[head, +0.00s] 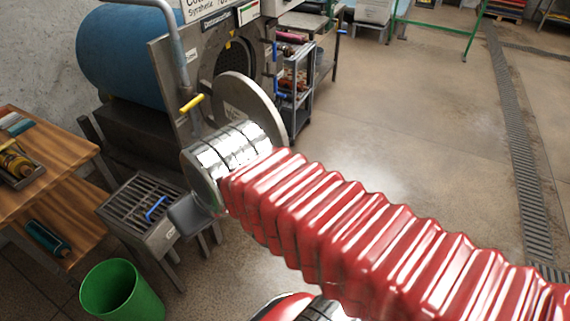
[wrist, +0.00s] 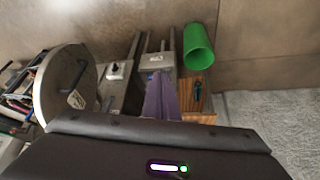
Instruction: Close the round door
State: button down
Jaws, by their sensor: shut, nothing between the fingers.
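The round door (head: 248,103) is a grey metal disc. It stands open, swung out from the dark round opening (head: 230,62) in the front of the blue-drummed machine (head: 118,58). In the wrist view the door (wrist: 58,88) is at the left, showing a face with a bar handle and a label. My gripper (wrist: 161,92) shows as purple fingers at the centre of the wrist view, shut and empty, apart from the door. In the head view my red arm and metal wrist hide part of the door's lower edge, and the fingers are not clear.
A grated metal stand (head: 143,203) and a green bin (head: 122,291) are at lower left, beside a wooden bench (head: 48,190). A shelf cart (head: 291,88) stands behind the door. A grey pipe (head: 177,50) rises before the machine. The right-hand floor is open.

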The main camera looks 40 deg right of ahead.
notch_tip(320, 180, down, 12)
jog(key=a+m+g+y, duration=0.1)
jog(key=m+g+y, duration=0.3)
jog(key=m+y, duration=1)
jog(key=w+d+m+t+h, duration=0.1)
jog(key=w+d+m+t, duration=0.2)
jog(key=m, duration=0.4)
jog(key=w+d+f+m+t+h, duration=0.1)
jog(key=d+m+t, duration=0.3)
jog(key=m, duration=0.4)
jog(key=w+d+m+t+h, duration=0.1)
jog(key=w+d+m+t, duration=0.25)
jog(key=m, duration=0.35)
jog(key=s+d+f+m+t+h, duration=0.2)
jog(key=d+m+h, duration=0.4)
jog(key=d+m, duration=0.3)
jog(key=s+d+f+m+t+h, duration=0.3)
jog(key=d+m+h, duration=0.3)
jog(key=d+m, duration=0.3)
jog(key=shift+d+f+t, duration=0.45)
jog(key=shift+d+f, duration=0.05)
jog(key=shift+f, duration=0.25)
jog(key=shift+w, duration=0.15)
